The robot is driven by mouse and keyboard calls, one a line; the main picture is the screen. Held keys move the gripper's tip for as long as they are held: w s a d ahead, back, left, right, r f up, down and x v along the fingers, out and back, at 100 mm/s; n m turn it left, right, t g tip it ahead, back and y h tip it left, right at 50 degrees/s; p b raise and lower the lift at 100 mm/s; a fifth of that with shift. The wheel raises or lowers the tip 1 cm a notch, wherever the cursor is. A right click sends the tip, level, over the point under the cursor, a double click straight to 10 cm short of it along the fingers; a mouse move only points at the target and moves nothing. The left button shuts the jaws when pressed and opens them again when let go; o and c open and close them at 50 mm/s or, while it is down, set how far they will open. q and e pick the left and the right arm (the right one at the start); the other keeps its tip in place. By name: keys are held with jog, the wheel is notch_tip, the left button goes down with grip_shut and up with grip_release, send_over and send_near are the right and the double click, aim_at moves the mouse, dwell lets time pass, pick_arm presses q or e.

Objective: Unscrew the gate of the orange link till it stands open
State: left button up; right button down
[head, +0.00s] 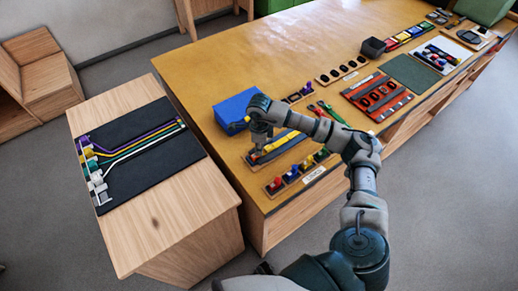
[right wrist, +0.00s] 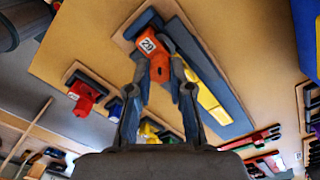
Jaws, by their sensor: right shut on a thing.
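The orange link (right wrist: 157,58), an orange piece with a white number label, is between the fingertips of my right gripper (right wrist: 160,82) in the right wrist view. The gripper is shut on it. It is over a dark blue-grey strip (right wrist: 205,75) that also bears a yellow piece (right wrist: 207,97). In the head view my right gripper (head: 257,150) points down at the left end of this strip, and it hides most of the link. Whether the gate is open or closed cannot be made out. My left gripper is in neither view.
A blue box (head: 234,108) stands just behind the gripper. A rack of small coloured pieces (head: 292,176) lies in front, near the table (head: 225,70) edge. A red tray (head: 378,97) lies to the right. A side cabinet (head: 160,225) holds a dark mat with coloured cords.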

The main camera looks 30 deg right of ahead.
jog(key=shift+f+n+b, duration=0.1)
jog(key=shift+n+b, duration=0.25)
jog(key=shift+n, duration=1.05)
jog(key=shift+n+b, duration=0.5)
jog(key=shift+n, duration=1.2)
jog(key=c, duration=1)
grip_release()
